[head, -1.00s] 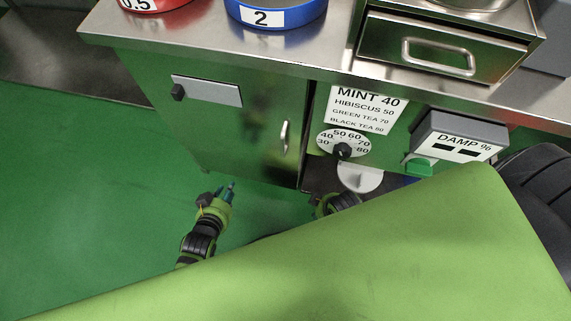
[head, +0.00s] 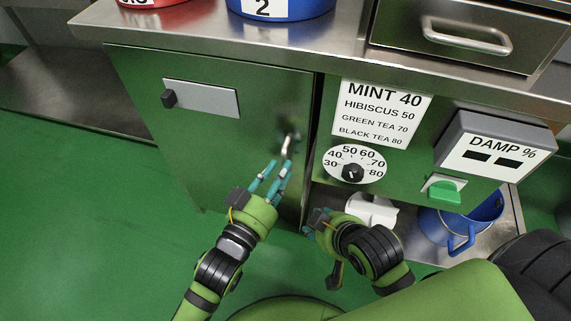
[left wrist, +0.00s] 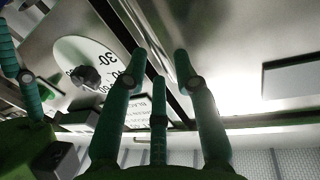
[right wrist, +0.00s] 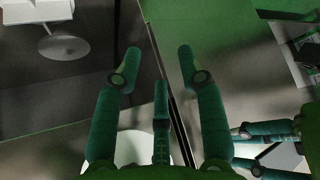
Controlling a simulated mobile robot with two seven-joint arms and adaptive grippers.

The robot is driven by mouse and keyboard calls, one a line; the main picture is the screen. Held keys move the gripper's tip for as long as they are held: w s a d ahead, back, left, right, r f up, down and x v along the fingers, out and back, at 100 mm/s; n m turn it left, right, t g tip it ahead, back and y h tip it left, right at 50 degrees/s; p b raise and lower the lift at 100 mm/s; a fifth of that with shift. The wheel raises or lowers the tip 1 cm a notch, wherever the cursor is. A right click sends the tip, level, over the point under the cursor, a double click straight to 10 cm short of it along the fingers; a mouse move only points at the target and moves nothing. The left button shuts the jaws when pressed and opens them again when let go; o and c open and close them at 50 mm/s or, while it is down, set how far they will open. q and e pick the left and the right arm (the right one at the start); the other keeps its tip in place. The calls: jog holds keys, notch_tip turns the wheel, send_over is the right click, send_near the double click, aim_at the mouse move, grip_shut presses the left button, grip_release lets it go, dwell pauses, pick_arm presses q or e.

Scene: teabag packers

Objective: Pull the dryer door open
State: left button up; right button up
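The dryer door (head: 200,140) is a dark, shiny metal panel at the left of the cabinet front in the head view and looks shut. Its upright metal handle (head: 288,143) is near the door's right edge. My left gripper (head: 272,172) is just below the handle, fingers spread and empty; whether a fingertip touches it I cannot tell. My right gripper (head: 308,226) is lower, near the door's bottom right corner, its fingers mostly hidden in the head view. In the right wrist view its fingers (right wrist: 155,68) are apart with nothing between them.
A temperature dial (head: 352,165) and a tea list (head: 385,112) are right of the door. A damp meter (head: 483,150) with a green switch is farther right. Green floor is clear at left.

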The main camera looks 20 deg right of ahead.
pick_arm(q)
jog(key=shift+b+x, duration=0.3)
jog(key=shift+x, duration=1.3)
pick_arm(e)
jog(key=shift+w+a+r+t+y, duration=0.15)
jog(key=shift+w+a+r+t, duration=0.15)
jog(key=shift+w+r+t, duration=0.25)
jog(key=shift+w+a+r+t+y, duration=0.1)
jog(key=shift+w+a+r+t, duration=0.3)
jog(key=shift+w+r, duration=0.25)
jog(key=shift+w+a+r+t+y, duration=0.15)
jog(key=shift+w+a+r+t, duration=0.1)
jog(key=shift+w+r+t, duration=0.35)
jog(key=shift+w+f, duration=0.1)
pick_arm(q)
grip_shut()
jog(key=shift+s, duration=0.1)
